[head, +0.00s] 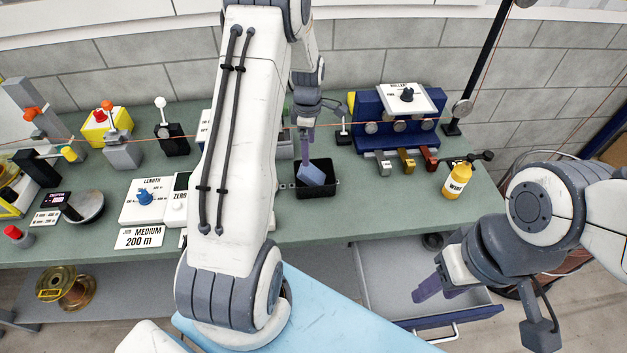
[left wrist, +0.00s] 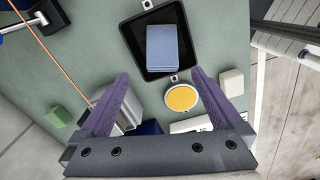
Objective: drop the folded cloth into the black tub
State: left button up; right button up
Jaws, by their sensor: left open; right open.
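The folded cloth (head: 312,175) is a blue folded pad. It lies inside the black tub (head: 325,190) on the green bench, looking tilted in the head view. In the left wrist view the cloth (left wrist: 162,46) shows flat-faced within the walls of the tub (left wrist: 189,45). My left gripper (head: 306,155) is open and empty over the tub; its two purple fingers are spread apart in the left wrist view (left wrist: 159,74), with the cloth beyond them. My right gripper (head: 428,293) is open and empty, away at the lower right in front of the bench.
A blue stand with a sign (head: 397,128) and a yellow bottle (head: 457,181) stand right of the tub. The length panel (head: 143,200) is to the left. An open drawer (head: 380,270) juts out below the bench. A cable runs across the back.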

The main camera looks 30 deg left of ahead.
pick_arm(q)
notch_tip(320, 180, up, 8)
jog(key=b, duration=0.2)
jog(key=shift+r, duration=0.15)
pick_arm(e)
notch_tip(320, 180, down, 2)
jog(key=shift+f, duration=0.25)
pick_arm(q)
jog(key=s+d+r+m+b, duration=0.1)
jog(key=s+d+m, duration=0.5)
jog(key=d, duration=0.5)
jog(key=s+d+r+m+b, duration=0.1)
jog(key=s+d+m+b, duration=0.15)
jog(key=d+m, duration=0.65)
jog(key=s+d+m, duration=0.3)
jog(key=s+m, duration=0.2)
jog(key=s, duration=0.1)
jog(key=s+d+f+m+b, duration=0.1)
jog(key=s+d+m, duration=0.2)
jog(key=s+m, duration=0.2)
jog(key=s+d+f+m+h, duration=0.1)
jog(key=s+d+m, duration=0.2)
jog(key=s, duration=0.6)
jog(key=shift+m, duration=0.9)
pick_arm(e)
notch_tip(320, 180, down, 5)
jog(key=shift+r, duration=0.1)
